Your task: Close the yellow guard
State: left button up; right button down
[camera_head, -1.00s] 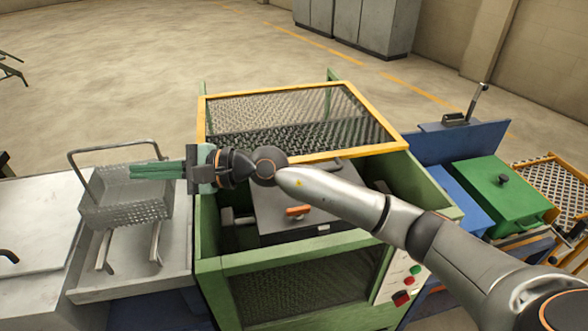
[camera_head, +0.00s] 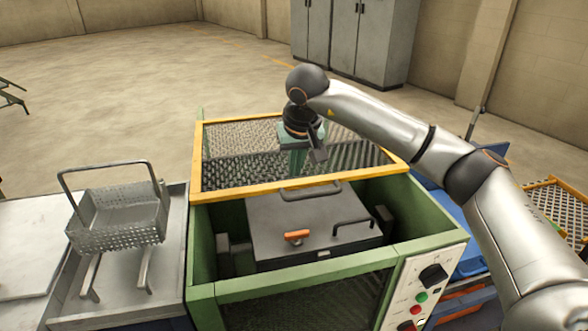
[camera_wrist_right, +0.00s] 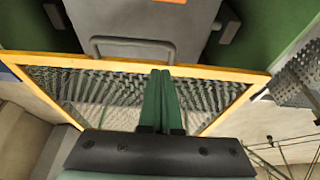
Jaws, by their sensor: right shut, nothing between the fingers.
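The yellow guard (camera_head: 262,188) is a yellow frame with metal mesh on the green machine (camera_head: 205,292). It covers the back part and leaves the front part, with a dark grey lid (camera_head: 285,220), uncovered. It also shows in the right wrist view (camera_wrist_right: 215,72). My right gripper (camera_head: 297,172) is shut and empty, pointing down over the mesh, close to the frame's front bar. In the right wrist view its green fingers (camera_wrist_right: 160,75) are together and overlap that bar. I cannot tell if they touch it. My left gripper is not in view.
A control panel (camera_head: 425,285) with knob and buttons is at the front right. Blue equipment lies behind my right arm.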

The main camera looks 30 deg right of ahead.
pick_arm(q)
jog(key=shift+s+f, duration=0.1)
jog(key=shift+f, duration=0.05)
pick_arm(e)
jog(key=x, duration=0.7)
jog(key=shift+f, duration=0.15)
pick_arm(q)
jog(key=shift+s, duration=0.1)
